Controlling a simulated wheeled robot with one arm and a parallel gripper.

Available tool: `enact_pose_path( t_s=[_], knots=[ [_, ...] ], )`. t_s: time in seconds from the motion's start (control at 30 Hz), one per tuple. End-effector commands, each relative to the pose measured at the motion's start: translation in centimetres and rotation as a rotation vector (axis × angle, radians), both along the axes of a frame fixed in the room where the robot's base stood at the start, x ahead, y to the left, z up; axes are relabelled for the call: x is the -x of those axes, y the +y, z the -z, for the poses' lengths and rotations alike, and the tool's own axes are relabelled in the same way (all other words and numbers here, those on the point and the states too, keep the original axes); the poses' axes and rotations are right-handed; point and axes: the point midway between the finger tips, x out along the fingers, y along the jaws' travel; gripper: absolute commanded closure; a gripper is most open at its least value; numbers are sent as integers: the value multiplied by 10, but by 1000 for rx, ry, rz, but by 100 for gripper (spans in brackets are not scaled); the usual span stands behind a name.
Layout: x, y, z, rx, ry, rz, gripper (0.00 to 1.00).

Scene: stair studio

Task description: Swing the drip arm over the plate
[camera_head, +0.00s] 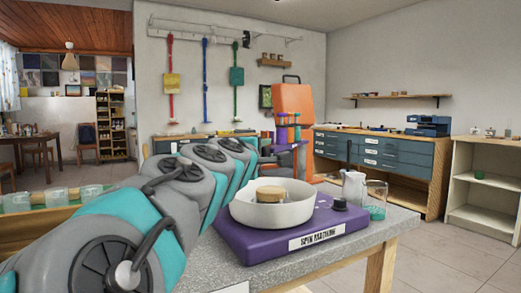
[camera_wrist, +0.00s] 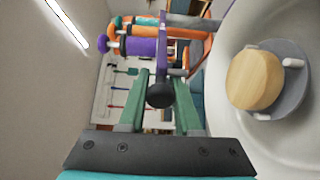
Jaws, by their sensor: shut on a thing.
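The spin machine has a purple base (camera_head: 270,240) and a white round bowl (camera_head: 245,208). A wooden disc (camera_head: 270,194) sits in the bowl; in the wrist view it rests on a grey round plate (camera_wrist: 292,102) with white pegs. The drip arm (camera_wrist: 163,50) is a purple bar carrying orange, teal and purple bottles; it shows behind the bowl in the head view (camera_head: 287,145). The bottles are beside the bowl, not above the plate. My gripper (camera_wrist: 161,84) has its green fingers either side of the drip arm's black knob (camera_wrist: 160,95), shut on it. In the head view my arm hides the fingers.
A white jug (camera_head: 353,188) and a glass with green liquid (camera_head: 376,205) stand on the grey worktop (camera_head: 395,226), right of the machine. Several glass jars (camera_head: 55,197) stand in a tray at left. Blue drawers (camera_head: 400,158) line the back right.

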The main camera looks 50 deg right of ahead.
Motion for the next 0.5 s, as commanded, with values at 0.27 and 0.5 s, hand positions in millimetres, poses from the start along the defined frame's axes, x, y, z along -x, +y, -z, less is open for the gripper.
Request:
enact_pose_path(
  t_s=[0.27,0.5],
  knots=[
    [2,-1,2,-3,3,5,100],
    [2,-1,2,-2,3,5,51]
  ],
)
